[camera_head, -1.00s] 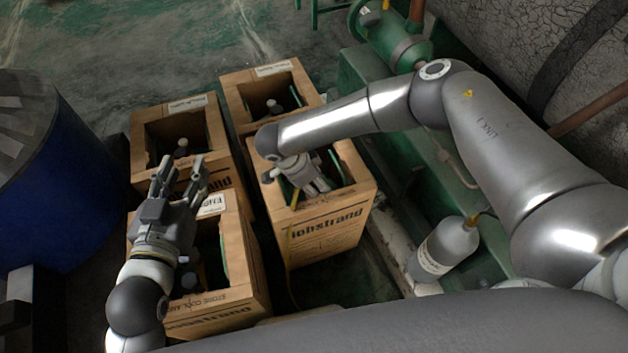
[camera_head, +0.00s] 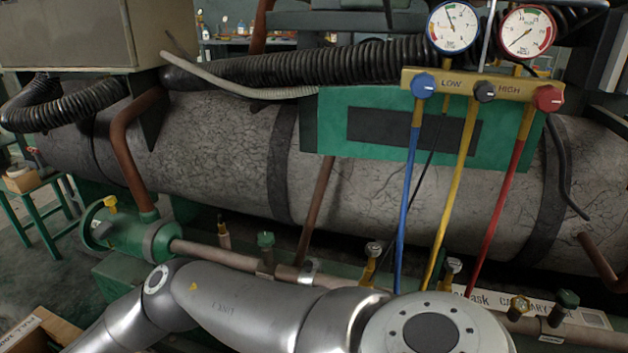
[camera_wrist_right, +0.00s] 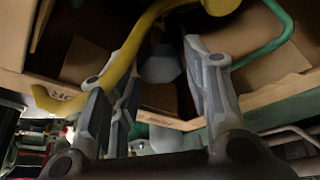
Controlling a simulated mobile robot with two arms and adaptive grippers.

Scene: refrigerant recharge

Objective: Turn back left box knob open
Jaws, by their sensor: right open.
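My right gripper (camera_wrist_right: 163,85) shows in the right wrist view with its two fingers apart, inside or at the opening of a cardboard box (camera_wrist_right: 285,92). A grey rounded part (camera_wrist_right: 160,66) shows beyond and between the fingers; I cannot tell if it is a knob, and no contact is clear. A yellow hose (camera_wrist_right: 118,68) curves close by the left finger. The back left box's knob cannot be made out in either current view. My left gripper is out of view.
A green hose (camera_wrist_right: 262,52) bends inside the box. In the head view, a gauge manifold (camera_head: 484,88) with blue, yellow and red hoses hangs before a large grey tank (camera_head: 215,150).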

